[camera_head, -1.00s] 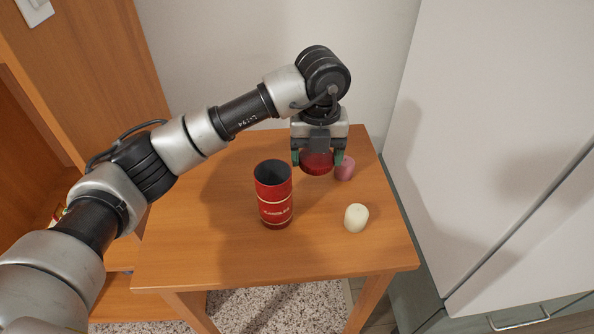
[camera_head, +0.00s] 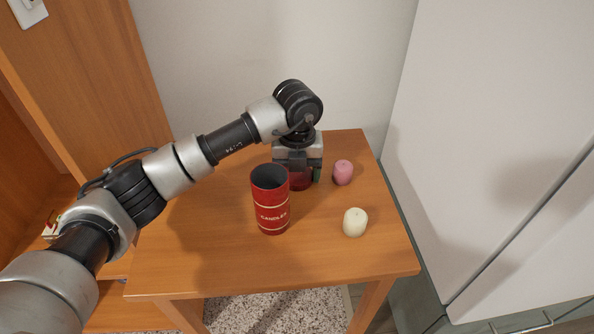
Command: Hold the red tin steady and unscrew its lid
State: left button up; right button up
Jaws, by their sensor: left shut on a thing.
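The red tin (camera_head: 271,205) stands upright and open on the wooden table, with its dark inside showing and "CANDLES" on its side. My left gripper (camera_head: 299,180) points down just behind and to the right of the tin. It is shut on the red lid (camera_head: 299,181), which is off the tin and low over the table. The tin hides part of the lid and gripper, so I cannot tell whether the lid touches the table. My right gripper is not in view.
A pink candle (camera_head: 343,173) stands right of my left gripper, and a cream candle (camera_head: 355,222) nearer the front. The wooden table (camera_head: 200,265) is clear at its front and left. A white cabinet (camera_head: 480,130) stands close on the right, a wall behind.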

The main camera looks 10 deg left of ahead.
pick_arm(q)
jog(key=o, duration=1)
jog(key=shift+f, duration=0.1)
